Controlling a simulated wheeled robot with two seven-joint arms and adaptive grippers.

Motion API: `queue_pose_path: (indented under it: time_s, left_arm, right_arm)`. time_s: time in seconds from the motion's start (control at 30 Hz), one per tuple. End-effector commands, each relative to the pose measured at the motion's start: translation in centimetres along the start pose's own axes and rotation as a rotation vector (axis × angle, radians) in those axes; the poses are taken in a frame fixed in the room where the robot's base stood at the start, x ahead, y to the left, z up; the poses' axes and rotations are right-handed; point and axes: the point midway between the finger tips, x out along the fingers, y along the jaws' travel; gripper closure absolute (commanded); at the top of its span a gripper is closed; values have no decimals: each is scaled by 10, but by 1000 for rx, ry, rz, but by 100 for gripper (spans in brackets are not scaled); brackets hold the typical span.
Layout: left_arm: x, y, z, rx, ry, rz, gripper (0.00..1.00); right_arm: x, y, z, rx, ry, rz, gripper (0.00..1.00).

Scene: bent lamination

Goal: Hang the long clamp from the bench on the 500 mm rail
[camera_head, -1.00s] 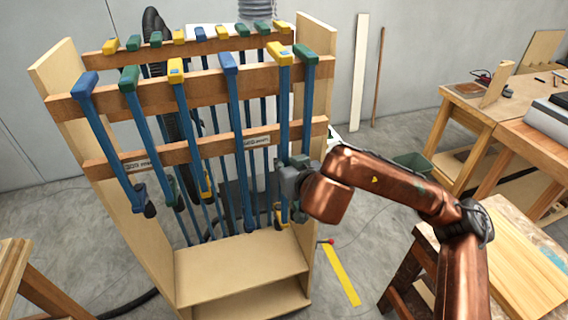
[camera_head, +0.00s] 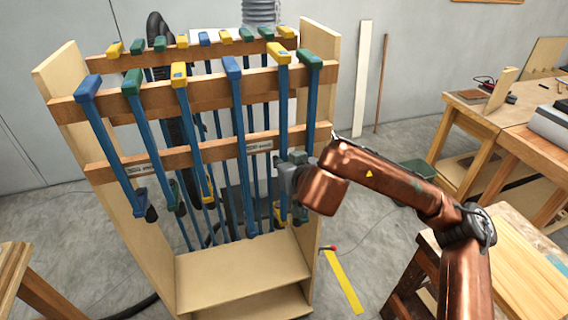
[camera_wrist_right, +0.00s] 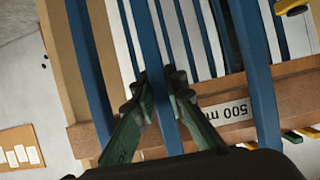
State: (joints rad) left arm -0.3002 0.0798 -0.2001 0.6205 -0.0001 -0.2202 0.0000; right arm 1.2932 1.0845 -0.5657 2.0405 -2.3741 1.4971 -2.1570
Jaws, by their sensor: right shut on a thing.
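The long clamp with a yellow head (camera_head: 278,52) and blue bar (camera_head: 284,105) stands upright at the front of the rack's right part. My right gripper (camera_head: 291,176) is shut on its bar, in front of the lower rail. In the right wrist view, the fingers (camera_wrist_right: 158,92) pinch the blue bar (camera_wrist_right: 148,38) from both sides. The 500 mm label (camera_wrist_right: 226,112) is on the wooden rail beside it. The head is at the upper front rail (camera_head: 207,92), a little higher than its neighbours; I cannot tell whether it rests there. My left gripper is not in view.
A blue-headed clamp (camera_head: 232,68) hangs left of the held one, a green-headed clamp (camera_head: 309,59) close on its right. More clamps hang at the left and on the back rail. The rack's side panel (camera_head: 322,110) is just right. Workbenches (camera_head: 470,115) stand farther right.

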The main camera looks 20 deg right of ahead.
Motion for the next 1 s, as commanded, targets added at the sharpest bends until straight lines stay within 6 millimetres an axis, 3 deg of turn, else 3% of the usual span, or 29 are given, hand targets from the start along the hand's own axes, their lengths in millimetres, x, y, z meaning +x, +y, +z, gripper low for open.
queue_pose_path:
  time_s: [1.0]
  left_arm:
    - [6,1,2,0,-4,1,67]
  right_arm:
    - [5,0,4,0,5,0,100]
